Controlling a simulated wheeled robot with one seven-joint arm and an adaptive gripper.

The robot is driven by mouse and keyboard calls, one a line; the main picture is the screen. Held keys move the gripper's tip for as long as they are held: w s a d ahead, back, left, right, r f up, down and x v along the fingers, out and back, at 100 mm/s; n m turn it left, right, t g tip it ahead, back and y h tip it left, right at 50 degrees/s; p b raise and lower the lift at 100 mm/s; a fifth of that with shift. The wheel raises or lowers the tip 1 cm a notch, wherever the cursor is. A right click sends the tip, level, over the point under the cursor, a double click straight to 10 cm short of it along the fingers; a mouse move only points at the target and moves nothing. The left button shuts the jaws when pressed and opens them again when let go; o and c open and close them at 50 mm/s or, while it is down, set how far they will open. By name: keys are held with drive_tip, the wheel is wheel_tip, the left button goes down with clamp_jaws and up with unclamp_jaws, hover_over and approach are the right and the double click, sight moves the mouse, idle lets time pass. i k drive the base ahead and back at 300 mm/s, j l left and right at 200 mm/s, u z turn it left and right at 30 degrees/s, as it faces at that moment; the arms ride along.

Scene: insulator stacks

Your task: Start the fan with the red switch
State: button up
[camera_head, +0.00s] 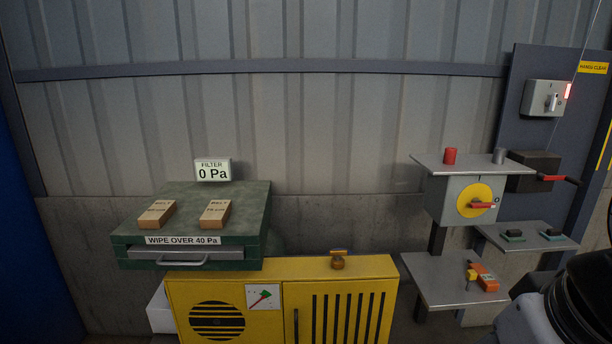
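A red rotary switch handle (482,205) sits on a yellow disc (468,199) on the front of a grey box (438,196) at the right; the handle lies roughly horizontal. A second red-tipped lever (556,178) sticks out to the right from a dark box (533,168) just behind. The yellow cabinet (350,273) below has a round slotted grille (217,320), which may be the fan; I cannot tell whether anything turns inside. The filter display (213,170) reads 0 Pa. My gripper is not in view; dark and grey parts of my arm fill the lower right corner.
A green unit (258,215) at left carries two wooden blocks (156,214). A red cylinder (450,156) and a grey cylinder (499,155) stand above the switch box. An orange tool (485,280) lies on the lower shelf (440,292). A white wall switch (545,98) is at upper right.

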sight(476, 204)
drive_tip(key=i+j, duration=0.4)
drive_tip(key=i+j+z, duration=0.1)
drive_tip(key=i+j, duration=0.25)
drive_tip(key=i, duration=0.25)
